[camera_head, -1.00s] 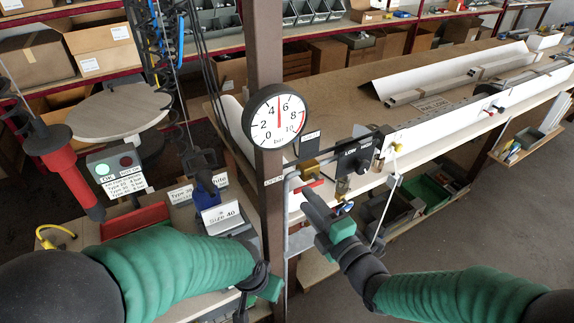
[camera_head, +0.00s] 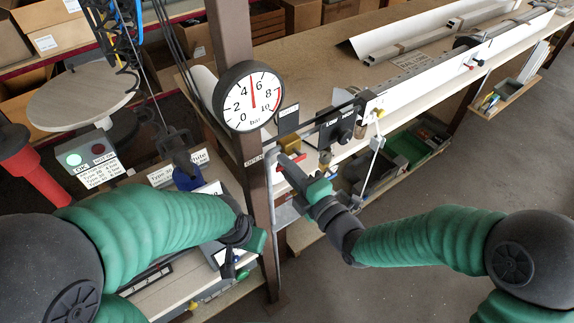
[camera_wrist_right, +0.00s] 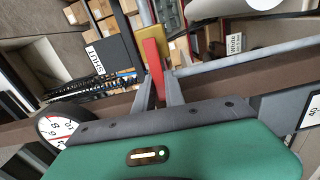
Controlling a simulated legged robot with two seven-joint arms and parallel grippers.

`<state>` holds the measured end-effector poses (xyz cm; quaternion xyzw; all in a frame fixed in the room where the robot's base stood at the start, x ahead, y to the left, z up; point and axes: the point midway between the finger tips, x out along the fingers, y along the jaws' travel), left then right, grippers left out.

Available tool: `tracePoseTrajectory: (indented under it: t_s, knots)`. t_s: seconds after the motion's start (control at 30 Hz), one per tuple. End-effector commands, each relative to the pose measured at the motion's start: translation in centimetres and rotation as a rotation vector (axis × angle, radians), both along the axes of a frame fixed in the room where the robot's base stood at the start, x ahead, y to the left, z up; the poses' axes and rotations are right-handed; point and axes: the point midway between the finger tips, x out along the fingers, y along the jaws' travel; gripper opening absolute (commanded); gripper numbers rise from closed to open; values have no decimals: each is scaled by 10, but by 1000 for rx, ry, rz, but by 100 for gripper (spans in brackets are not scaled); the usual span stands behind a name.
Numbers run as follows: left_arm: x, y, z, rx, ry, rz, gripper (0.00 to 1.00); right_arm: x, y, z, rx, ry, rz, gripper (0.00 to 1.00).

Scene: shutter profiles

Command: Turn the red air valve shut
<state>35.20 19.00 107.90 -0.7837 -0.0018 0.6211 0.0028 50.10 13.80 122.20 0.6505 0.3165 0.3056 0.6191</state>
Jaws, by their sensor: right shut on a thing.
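The red air valve lever (camera_wrist_right: 151,66) stands in front of a brass valve body (camera_wrist_right: 178,58) in the right wrist view. My right gripper (camera_wrist_right: 160,98) is shut on the lever's near end, one finger on each side. In the head view the right gripper (camera_head: 287,162) reaches the valve beside the brown post, and only a bit of red shows at its tips. The brass body (camera_head: 286,143) sits just above. My left gripper (camera_head: 252,238) is beside the post at lower left; its fingers are not clear.
A round pressure gauge (camera_head: 248,96) on the brown post (camera_head: 232,35) has its needle near 5 bar. A dark sign reading SHUT (camera_wrist_right: 108,58) is beside the lever. A long bench (camera_head: 400,75) with white profiles runs to the right. The floor (camera_head: 420,290) at front right is clear.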

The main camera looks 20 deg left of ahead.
Motion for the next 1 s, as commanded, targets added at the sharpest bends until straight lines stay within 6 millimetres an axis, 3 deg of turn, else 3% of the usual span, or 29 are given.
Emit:
tracePoseTrajectory:
  t_s: [1.0]
  knots:
    - [0,0,0,0,0,1,0,-2,5,-1,-2,2,6,0]
